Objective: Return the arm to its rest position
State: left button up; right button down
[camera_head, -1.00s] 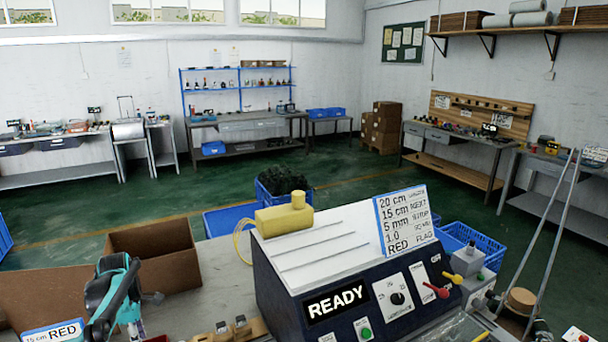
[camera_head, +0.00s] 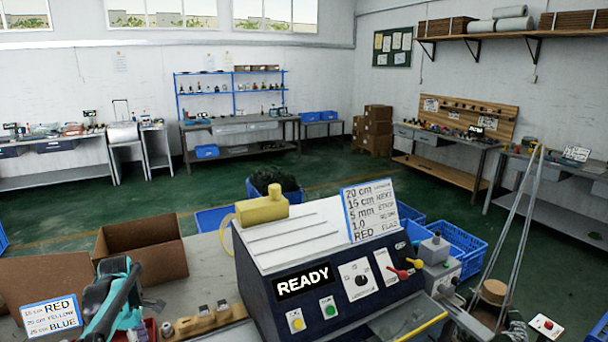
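Neither of my grippers shows clearly in the head view, and I make out no arm link for certain. At the lower left stands a teal and black hand-tool-like thing (camera_head: 113,300), cut by the bottom edge. A dark blue machine (camera_head: 330,275) with a white sloped top fills the lower middle, and its display (camera_head: 303,281) reads READY. A yellow part (camera_head: 261,208) stands at the top left of the machine. A white card (camera_head: 371,210) with sizes and colours stands at its top right.
Two cardboard bins (camera_head: 142,246) stand at the left, one behind a colour card (camera_head: 51,316). Two upright metal rods (camera_head: 513,225) rise at the right. A blue crate (camera_head: 460,247) stands beyond the machine.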

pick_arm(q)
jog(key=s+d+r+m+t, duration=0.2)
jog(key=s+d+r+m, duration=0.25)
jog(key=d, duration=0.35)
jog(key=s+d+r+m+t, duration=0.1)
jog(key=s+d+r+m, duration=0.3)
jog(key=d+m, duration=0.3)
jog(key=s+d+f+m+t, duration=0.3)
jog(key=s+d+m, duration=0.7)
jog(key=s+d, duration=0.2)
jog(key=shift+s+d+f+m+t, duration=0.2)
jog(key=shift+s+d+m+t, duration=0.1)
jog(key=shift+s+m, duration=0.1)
